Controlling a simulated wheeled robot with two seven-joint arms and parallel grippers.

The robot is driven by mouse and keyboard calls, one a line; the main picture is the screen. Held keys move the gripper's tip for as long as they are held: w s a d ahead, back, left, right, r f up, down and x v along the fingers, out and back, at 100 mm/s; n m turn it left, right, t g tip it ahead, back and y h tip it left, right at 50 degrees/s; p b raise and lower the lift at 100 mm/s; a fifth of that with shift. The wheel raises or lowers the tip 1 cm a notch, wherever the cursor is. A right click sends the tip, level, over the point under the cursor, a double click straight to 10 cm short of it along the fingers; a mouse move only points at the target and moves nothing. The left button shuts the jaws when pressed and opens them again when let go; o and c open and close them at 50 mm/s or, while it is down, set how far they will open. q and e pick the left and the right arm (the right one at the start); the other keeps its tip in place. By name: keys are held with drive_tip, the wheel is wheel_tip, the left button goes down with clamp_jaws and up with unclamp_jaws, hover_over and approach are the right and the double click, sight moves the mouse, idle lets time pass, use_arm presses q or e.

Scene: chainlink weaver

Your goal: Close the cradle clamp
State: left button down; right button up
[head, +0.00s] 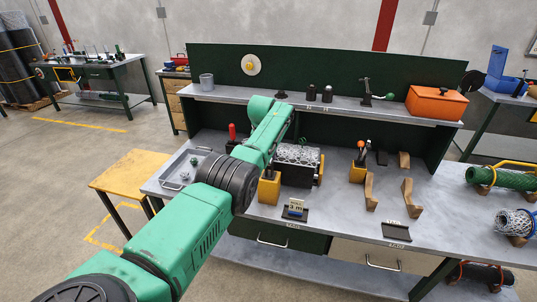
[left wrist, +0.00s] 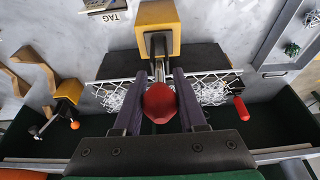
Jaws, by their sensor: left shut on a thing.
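The cradle clamp has a yellow block (left wrist: 157,28), a metal lever and a red ball knob (left wrist: 160,103). My left gripper (left wrist: 163,78) is shut on the red knob, with one dark finger on each side. The clamp's yellow block also shows in the head view (head: 268,188), at the near left of the dark cradle (head: 297,178). A silvery chain-link mesh roll (head: 297,153) lies along the cradle; it shows on both sides of the knob in the left wrist view (left wrist: 212,88). In the head view my left arm hides the knob and fingers. My right gripper is not in view.
A second yellow clamp block (head: 357,173) with an orange knob stands to the right, near tan wooden brackets (head: 407,190). A red-handled tool (head: 232,131) stands behind my forearm. A tag stand (head: 295,211) sits in front. The bench is clear around the front right tag plate (head: 396,232).

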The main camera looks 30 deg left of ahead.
use_arm(q)
drive_tip(key=shift+c, duration=2.4)
unclamp_jaws()
drive_tip(key=shift+w, duration=0.1)
drive_tip(key=shift+d+r, duration=0.2)
drive_tip(key=shift+r, duration=0.4)
drive_tip(key=b+v, duration=0.2)
drive_tip(key=v, duration=1.1)
drive_tip(key=shift+s+b, duration=0.25)
drive_tip(key=shift+b, duration=0.05)
drive_tip(key=shift+a+r, duration=0.1)
